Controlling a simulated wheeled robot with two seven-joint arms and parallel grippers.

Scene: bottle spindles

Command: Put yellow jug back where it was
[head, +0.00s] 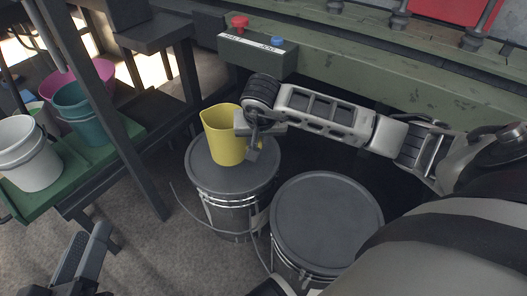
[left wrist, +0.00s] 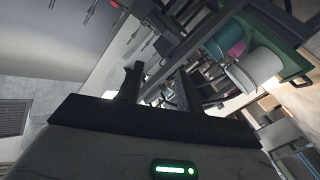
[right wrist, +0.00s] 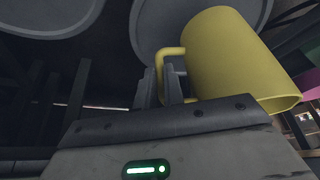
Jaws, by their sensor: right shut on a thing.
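The yellow jug (head: 222,138) is upright over the lid of the left dark drum (head: 240,183). I cannot tell whether its base touches the lid. My right gripper (head: 255,138) comes in from the right and is shut on the jug's handle. In the right wrist view, the jug (right wrist: 235,60) fills the right side, and its handle (right wrist: 170,50) passes between the fingers (right wrist: 160,85). My left gripper (head: 85,262) is at the lower left, away from the jug. In the left wrist view its fingers (left wrist: 155,88) are apart with nothing between them.
A second dark drum (head: 327,225) stands to the right, its lid bare. A green shelf (head: 85,160) at left carries a white bucket (head: 28,155), a teal bucket (head: 78,110) and a pink tub (head: 98,72). A dark post stands between shelf and drums. A green beam with red and blue buttons runs behind.

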